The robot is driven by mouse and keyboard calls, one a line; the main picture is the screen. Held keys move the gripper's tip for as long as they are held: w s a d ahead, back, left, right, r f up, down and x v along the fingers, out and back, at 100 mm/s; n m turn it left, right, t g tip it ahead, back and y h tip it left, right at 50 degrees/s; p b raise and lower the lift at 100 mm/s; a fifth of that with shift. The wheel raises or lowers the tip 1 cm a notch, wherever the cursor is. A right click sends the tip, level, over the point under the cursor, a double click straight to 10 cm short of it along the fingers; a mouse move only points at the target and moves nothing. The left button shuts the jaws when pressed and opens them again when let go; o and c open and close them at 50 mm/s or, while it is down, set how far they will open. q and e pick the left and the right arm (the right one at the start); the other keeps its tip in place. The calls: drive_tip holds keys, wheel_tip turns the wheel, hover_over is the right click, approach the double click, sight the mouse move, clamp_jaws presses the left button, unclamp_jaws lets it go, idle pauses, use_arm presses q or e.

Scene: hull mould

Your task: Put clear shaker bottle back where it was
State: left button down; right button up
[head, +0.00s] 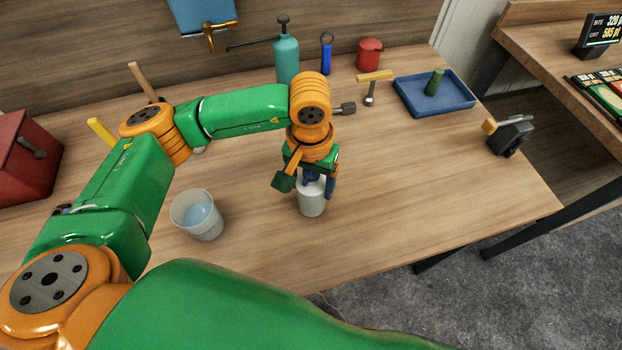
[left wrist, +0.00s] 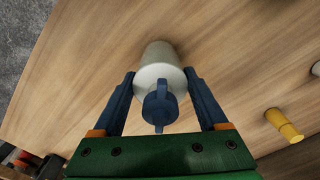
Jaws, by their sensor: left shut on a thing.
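The clear shaker bottle (head: 311,201) is a pale, cloudy cylinder with a blue cap, upright near the middle of the table. It also shows in the left wrist view (left wrist: 160,60), with its blue cap toward the camera. My left gripper (head: 311,181) points down over it and is shut on its upper part. In the left wrist view the two blue fingers (left wrist: 159,80) lie on either side of the bottle. I cannot tell whether its base touches the table. My right gripper is not in view.
A clear cup with blue contents (head: 198,214) stands left of the bottle. Behind are a teal pump bottle (head: 286,60), a red canister (head: 369,54), a hammer (head: 372,86) and a blue tray (head: 433,102) holding a green cylinder. A red box (head: 22,160) sits far left.

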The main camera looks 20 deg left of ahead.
use_arm(q)
drive_tip(key=shift+f, duration=0.2)
unclamp_jaws()
drive_tip(key=shift+r, duration=0.1)
drive_tip(key=shift+r, duration=0.1)
drive_tip(key=shift+r, duration=0.25)
wheel_tip(320, 180, up, 6)
drive_tip(key=shift+f+b, duration=0.1)
drive_tip(key=shift+b, duration=0.8)
wheel_tip(320, 180, up, 6)
drive_tip(key=shift+s+f, duration=0.1)
